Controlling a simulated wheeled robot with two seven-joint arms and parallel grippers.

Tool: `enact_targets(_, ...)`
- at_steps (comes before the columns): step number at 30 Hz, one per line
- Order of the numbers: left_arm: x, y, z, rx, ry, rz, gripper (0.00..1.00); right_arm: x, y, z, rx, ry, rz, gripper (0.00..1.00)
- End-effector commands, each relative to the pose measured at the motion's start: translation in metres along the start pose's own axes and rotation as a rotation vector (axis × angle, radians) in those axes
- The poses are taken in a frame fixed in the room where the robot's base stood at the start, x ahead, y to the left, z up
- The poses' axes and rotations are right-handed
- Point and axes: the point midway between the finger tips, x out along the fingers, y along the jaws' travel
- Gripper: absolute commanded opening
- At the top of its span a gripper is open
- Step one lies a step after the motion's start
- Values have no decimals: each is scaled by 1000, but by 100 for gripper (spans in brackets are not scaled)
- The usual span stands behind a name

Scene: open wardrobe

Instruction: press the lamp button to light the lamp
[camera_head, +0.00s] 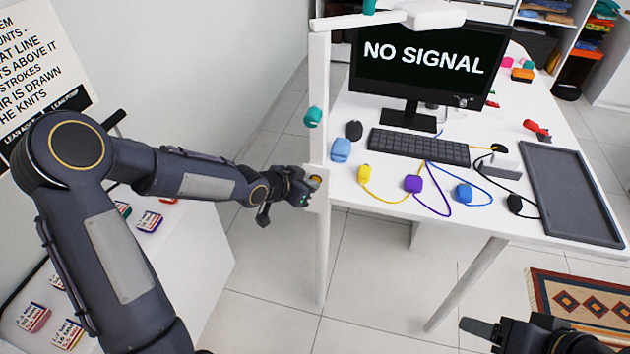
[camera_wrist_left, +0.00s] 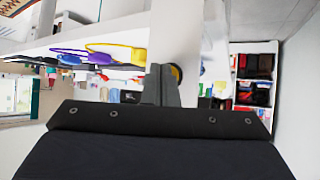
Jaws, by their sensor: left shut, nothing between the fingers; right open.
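The lamp is a white post (camera_head: 318,95) at the desk's left edge, with a white head (camera_head: 430,14) above the monitor. I cannot tell whether it is lit. A round yellow-orange button (camera_head: 316,183) with a dark rim sits low on the post. My left gripper (camera_head: 304,190) is shut and empty, with its tips right at the button; contact is unclear. In the left wrist view the shut fingers (camera_wrist_left: 160,72) partly cover the button (camera_wrist_left: 177,73). My right gripper (camera_head: 480,328) is open at the lower right, away from the lamp; only part of it shows.
The white desk (camera_head: 350,210) holds a monitor (camera_head: 425,70), a keyboard (camera_head: 418,146), a dark tray (camera_head: 570,195) and several coloured blocks with cords. Tiled floor (camera_head: 260,290) is free below my left forearm. A white surface with small packets (camera_head: 150,221) stands at the left.

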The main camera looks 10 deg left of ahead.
Motion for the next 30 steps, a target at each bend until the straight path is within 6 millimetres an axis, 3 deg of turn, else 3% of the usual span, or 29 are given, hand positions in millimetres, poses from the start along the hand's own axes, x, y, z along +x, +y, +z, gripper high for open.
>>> enact_targets(22, -13, 9, 10, 0, 0, 0, 0, 4, 2, 2, 0, 0, 0, 64)
enact_targets(30, -30, 22, 23, 0, -1, -1, 0, 9, 4, 4, 0, 0, 0, 64)
